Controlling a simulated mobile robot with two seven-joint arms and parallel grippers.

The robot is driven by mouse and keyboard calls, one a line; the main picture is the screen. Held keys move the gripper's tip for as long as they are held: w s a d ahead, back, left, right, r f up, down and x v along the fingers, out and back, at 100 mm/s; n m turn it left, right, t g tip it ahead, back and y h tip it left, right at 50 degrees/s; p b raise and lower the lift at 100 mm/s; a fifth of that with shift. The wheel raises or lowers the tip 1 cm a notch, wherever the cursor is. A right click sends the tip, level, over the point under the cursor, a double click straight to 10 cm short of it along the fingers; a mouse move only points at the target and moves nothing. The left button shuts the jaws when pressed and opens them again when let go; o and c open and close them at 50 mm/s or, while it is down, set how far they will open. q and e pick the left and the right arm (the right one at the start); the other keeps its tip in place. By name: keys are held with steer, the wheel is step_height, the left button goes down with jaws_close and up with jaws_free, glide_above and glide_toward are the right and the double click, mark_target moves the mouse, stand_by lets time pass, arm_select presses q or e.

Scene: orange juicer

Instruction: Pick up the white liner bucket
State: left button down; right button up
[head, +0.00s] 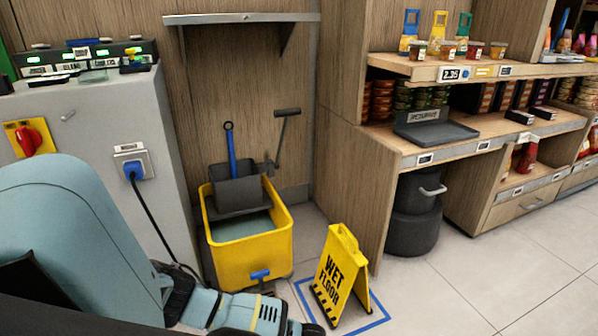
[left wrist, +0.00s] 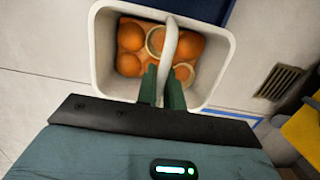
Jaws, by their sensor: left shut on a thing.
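The white liner bucket (left wrist: 105,62) shows in the left wrist view from above, with several oranges (left wrist: 130,38) in it and pale ring-like shapes among them. Its white handle (left wrist: 170,40) arches over the opening. My left gripper (left wrist: 162,84) has its two green fingers at the handle and is shut on it. Whether the bucket stands on the floor or hangs clear of it I cannot tell. In the head view the bucket is hidden; only my left arm shows at the lower left. My right gripper is in neither view.
A yellow mop bucket (head: 240,265) stands by the wall. A yellow wet floor sign (head: 340,275) stands on a blue-outlined square. A grey cabinet (head: 110,105) with a plugged-in cable is at left. Shelves (head: 480,140) with goods line the right; tiled floor (head: 450,290) is open in front.

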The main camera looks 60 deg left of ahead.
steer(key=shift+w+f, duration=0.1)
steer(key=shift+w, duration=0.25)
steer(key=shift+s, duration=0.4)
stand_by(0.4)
arm_select(q)
steer(key=shift+r, duration=0.15)
